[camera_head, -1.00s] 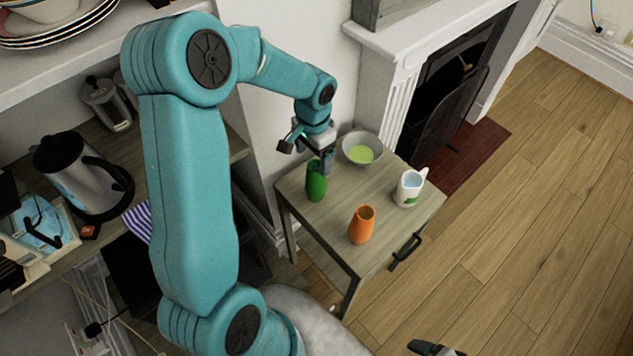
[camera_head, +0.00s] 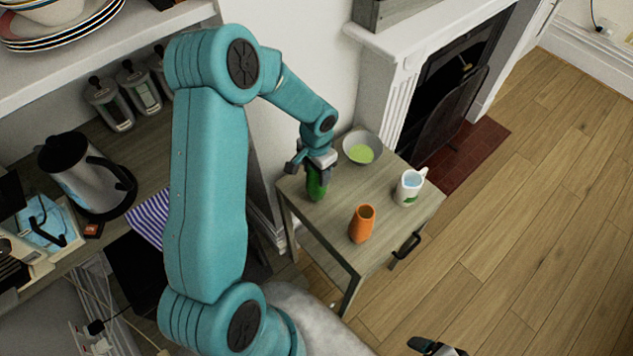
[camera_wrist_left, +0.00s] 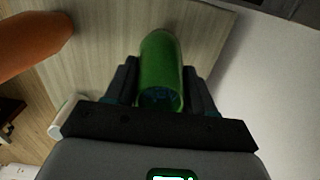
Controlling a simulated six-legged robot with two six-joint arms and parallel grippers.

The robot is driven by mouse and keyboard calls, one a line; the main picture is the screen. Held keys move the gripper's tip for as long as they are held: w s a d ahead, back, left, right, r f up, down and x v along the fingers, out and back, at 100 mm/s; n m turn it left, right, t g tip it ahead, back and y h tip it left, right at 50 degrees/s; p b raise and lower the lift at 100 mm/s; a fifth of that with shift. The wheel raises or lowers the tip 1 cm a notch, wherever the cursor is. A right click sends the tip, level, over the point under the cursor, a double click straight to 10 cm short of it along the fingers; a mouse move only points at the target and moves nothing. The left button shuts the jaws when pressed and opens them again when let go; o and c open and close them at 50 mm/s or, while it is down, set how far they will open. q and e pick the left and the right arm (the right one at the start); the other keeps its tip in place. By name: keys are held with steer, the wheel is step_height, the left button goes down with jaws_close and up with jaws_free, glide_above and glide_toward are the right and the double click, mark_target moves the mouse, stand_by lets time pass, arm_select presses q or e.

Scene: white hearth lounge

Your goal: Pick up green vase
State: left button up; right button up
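The green vase (camera_head: 317,188) stands upright near the left edge of the small wooden table (camera_head: 334,228). My left gripper (camera_head: 317,172) is lowered over it from above and partly hides its top. In the left wrist view the green vase (camera_wrist_left: 161,75) lies between the two dark fingers (camera_wrist_left: 161,82), one on each side. Narrow gaps seem to show between fingers and vase, so the gripper looks open around it. A small dark part, likely my right gripper (camera_head: 432,347), shows at the bottom edge; its fingers cannot be made out.
An orange vase (camera_head: 362,224), a white mug (camera_head: 409,188) and a grey bowl (camera_head: 360,147) with something green stand on the same table. A fireplace (camera_head: 440,100) is behind. A kettle (camera_head: 84,175) stands on the left counter. The wooden floor at right is clear.

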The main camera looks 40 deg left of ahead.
arm_select(q)
jaws_close()
